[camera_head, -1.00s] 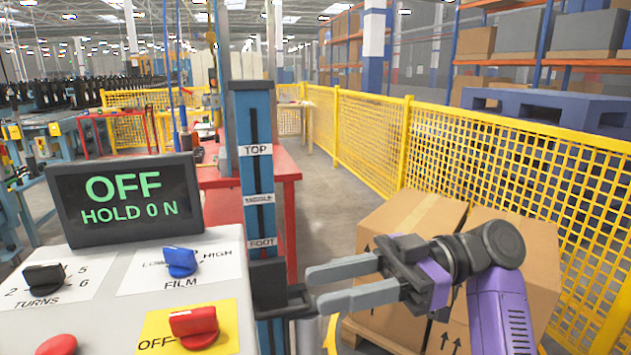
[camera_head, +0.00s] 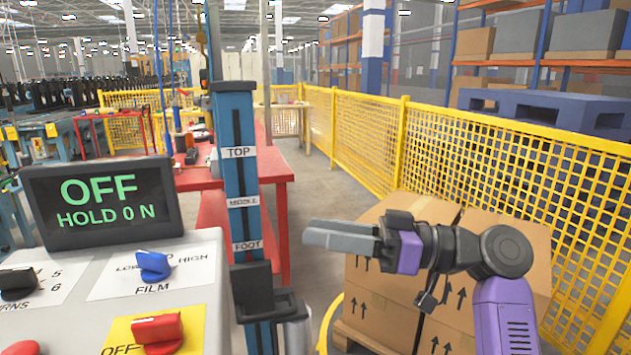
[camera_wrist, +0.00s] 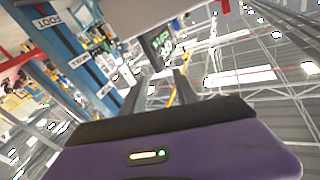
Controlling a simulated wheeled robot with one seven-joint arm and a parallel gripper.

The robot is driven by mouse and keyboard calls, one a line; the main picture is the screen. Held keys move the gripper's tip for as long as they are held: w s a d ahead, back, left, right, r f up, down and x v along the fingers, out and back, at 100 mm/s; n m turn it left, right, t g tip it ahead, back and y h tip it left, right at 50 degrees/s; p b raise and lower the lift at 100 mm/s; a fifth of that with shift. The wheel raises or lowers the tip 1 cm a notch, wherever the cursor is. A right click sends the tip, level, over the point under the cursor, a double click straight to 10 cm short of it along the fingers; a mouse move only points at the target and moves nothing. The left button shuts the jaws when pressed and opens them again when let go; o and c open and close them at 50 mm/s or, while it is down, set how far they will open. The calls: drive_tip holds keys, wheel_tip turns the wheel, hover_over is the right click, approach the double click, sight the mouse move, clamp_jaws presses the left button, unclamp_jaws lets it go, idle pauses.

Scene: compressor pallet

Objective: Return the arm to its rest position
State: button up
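My gripper (camera_head: 312,236) is raised in the head view, to the right of the blue column, with its grey fingers pointing left. There it is seen side-on and the fingers overlap. In the wrist view my gripper (camera_wrist: 160,85) shows two separate fingers with a clear gap and nothing between them. My purple arm (camera_head: 503,315) rises at the lower right, bent at a dark joint. The fingers look apart from the column in the head view.
The control panel (camera_head: 200,290) with knobs and a display (camera_head: 100,203) reading "OFF, HOLD 0 N" stands at left. The blue column (camera_head: 232,130) carries a black carriage (camera_head: 255,290). Stacked cartons (camera_head: 400,290) lie behind my arm. A yellow fence (camera_head: 460,150) runs along the right.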

drive_tip(key=w+d+f+m+t+h, duration=0.3)
drive_tip(key=f+m+t, duration=0.2)
drive_tip(key=f+t, duration=0.15)
drive_tip(key=w+d+f+m+t+h, duration=0.2)
drive_tip(key=d+f+m+t+h, duration=0.25)
drive_tip(key=f+m, duration=0.2)
drive_tip(key=s+d+f+m+t+h, duration=0.45)
drive_tip(key=s+d+f+h, duration=0.5)
drive_tip(key=s+f, duration=0.3)
drive_tip(key=s+d+f+n+g+h, duration=0.15)
drive_tip(key=s+g, duration=0.25)
drive_tip(key=s, duration=3.1)
wheel_tip(320, 180, up, 14)
drive_tip(key=p, duration=1.5)
drive_tip(key=shift+w+f+n, duration=0.25)
drive_tip(key=shift+w+n, duration=0.1)
drive_tip(key=shift+n, duration=0.1)
